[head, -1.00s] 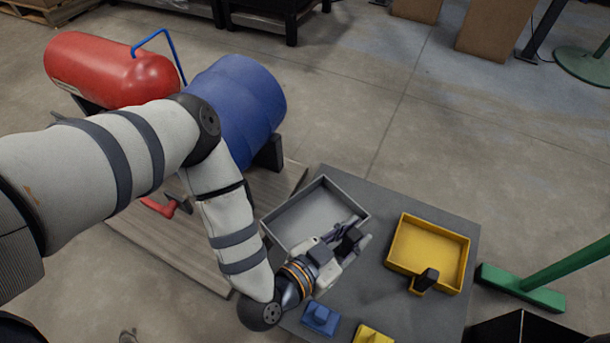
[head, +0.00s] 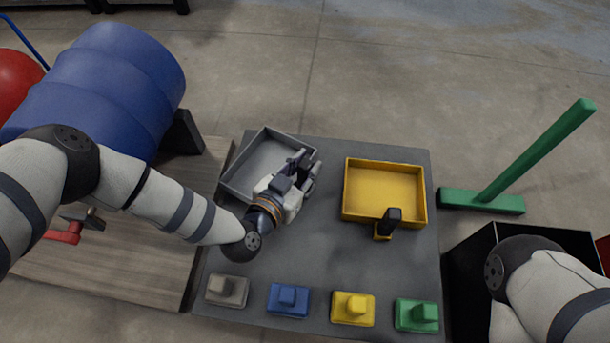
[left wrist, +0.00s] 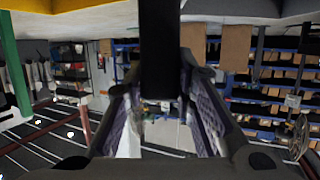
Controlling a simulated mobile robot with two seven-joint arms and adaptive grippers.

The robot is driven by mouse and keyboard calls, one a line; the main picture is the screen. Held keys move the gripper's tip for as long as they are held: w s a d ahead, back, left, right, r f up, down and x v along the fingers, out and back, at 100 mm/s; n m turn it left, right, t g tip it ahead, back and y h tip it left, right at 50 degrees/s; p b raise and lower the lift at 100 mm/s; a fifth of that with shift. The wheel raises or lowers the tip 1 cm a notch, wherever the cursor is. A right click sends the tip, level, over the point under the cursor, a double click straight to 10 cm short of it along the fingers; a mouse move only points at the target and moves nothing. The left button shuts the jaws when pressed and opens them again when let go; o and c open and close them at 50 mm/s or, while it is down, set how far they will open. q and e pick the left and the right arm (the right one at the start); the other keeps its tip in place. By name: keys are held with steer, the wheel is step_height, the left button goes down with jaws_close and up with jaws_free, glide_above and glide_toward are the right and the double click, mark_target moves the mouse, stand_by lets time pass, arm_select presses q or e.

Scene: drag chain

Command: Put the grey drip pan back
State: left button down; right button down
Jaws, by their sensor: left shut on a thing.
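The grey drip pan (head: 258,164) is an open, empty, shallow tray at the far left of the dark grey table, near its left edge. I cannot tell whether it rests on the table or hangs just above it. My left gripper (head: 303,168) is at the pan's right side and hides part of it. In the left wrist view a dark upright bar (left wrist: 160,50), seemingly the pan's handle, stands between the fingers, and the gripper is shut on it. My right forearm shows at lower right, but its gripper is out of frame.
A yellow pan (head: 384,190) with a black handle sits right of the gripper. Grey, blue, yellow and green blocks (head: 417,314) line the table's front. A blue drum (head: 110,90) lies at left above a wooden pallet (head: 130,260). A green post (head: 540,150) stands right.

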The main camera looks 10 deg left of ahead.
mark_target(302, 178)
arm_select(q)
step_height(302, 178, down, 3)
steer(key=shift+f+b, duration=0.1)
steer(key=shift+b, duration=0.45)
steer(key=shift+s, duration=0.1)
steer(key=c, duration=1.3)
jaws_free()
steer(key=shift+c, duration=0.2)
arm_select(e)
steer(key=shift+a+f, duration=0.1)
steer(key=shift+f, duration=0.55)
arm_select(q)
steer(key=p+v, duration=0.5)
steer(key=v, duration=0.7)
steer(key=shift+r, duration=0.2)
arm_select(e)
steer(key=r, duration=0.1)
steer(key=w+r, duration=0.1)
steer(key=r, duration=0.1)
steer(key=shift+w+r+t, duration=0.2)
steer(key=shift+r+t, duration=0.1)
steer(key=shift+t, duration=0.1)
